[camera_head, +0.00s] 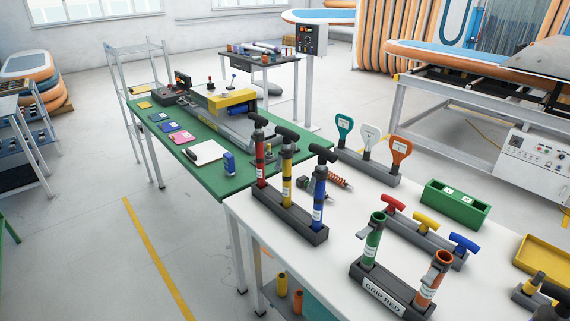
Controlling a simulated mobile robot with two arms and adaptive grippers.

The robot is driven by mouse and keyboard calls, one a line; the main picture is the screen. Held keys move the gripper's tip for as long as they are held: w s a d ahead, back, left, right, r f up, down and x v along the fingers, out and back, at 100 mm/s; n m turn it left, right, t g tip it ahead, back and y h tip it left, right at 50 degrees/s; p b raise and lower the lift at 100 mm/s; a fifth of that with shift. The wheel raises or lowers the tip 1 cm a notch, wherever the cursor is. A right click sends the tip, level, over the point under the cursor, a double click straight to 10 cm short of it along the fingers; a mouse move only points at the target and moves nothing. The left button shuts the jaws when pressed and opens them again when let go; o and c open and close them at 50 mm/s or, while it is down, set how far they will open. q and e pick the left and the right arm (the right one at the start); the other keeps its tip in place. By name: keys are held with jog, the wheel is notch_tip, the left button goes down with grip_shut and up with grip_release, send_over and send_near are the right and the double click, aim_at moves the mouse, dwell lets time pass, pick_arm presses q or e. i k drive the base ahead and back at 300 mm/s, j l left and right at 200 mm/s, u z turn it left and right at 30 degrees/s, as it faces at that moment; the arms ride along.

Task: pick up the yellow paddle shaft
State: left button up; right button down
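A yellow upright shaft (287,180) with a white label and a black T-shaped top stands in a black rack (290,219) near the left edge of the white table. It is between a red shaft (260,164) and a blue shaft (319,196) of the same form. Its lower end is hidden in the rack. A shorter yellow T-handle (426,221) stands in another rack, between a red one and a blue one. Neither of my grippers is in view, and nothing touches the yellow shaft.
Paddle-like handles in teal, white and orange stand behind. A green box (454,204) and yellow tray (545,258) lie right. A green-topped table (192,130) adjoins; floor at left is mostly clear.

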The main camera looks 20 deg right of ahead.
aim_at(287, 155)
jog(key=i+j+z, duration=0.25)
jog(key=z, duration=0.25)
jog(key=i+j+z, duration=0.2)
jog(key=j+z, duration=0.15)
jog(key=z, duration=0.15)
